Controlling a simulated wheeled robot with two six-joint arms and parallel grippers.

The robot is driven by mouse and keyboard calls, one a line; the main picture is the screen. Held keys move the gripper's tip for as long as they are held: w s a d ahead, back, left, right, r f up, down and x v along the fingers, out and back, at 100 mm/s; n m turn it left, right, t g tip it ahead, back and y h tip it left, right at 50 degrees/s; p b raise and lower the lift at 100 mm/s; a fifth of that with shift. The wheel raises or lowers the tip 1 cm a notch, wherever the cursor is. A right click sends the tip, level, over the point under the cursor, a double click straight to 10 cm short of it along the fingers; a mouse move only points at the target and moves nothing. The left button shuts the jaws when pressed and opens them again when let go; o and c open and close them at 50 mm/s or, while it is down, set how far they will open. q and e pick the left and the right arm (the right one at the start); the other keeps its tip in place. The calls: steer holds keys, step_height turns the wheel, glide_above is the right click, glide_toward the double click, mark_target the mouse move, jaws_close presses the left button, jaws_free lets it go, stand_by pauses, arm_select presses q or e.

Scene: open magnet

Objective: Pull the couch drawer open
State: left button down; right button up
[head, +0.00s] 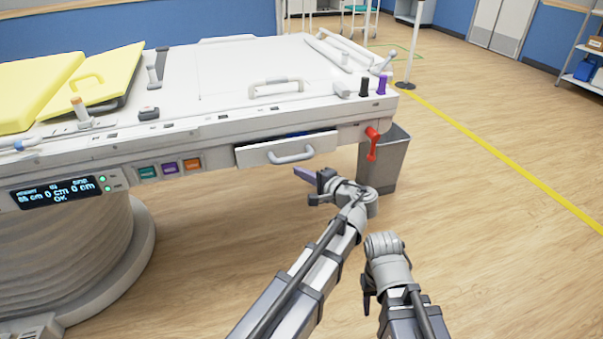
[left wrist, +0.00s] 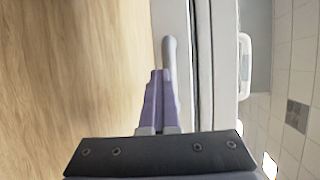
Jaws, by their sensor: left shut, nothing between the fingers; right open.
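The couch drawer (head: 250,158) is a white front under the right part of the couch top, with a grey bar handle (head: 291,156). A narrow dark gap with some blue shows above its front, so it stands slightly out. My left gripper (head: 306,178) is shut and empty, just below and right of the handle. In the left wrist view its purple fingers (left wrist: 160,100) are together, their tips overlapping the near end of the handle (left wrist: 170,55) in the picture; contact cannot be told. My right gripper (head: 368,285) is low at the right, away from the drawer, its fingers mostly hidden.
Coloured buttons (head: 170,167) and a lit display (head: 57,192) are on the couch's left side. The wooden floor before the drawer is clear.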

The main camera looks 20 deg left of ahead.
arm_select(q)
steer(key=c, duration=1.6)
jaws_free()
steer(key=c, duration=0.7)
jaws_free()
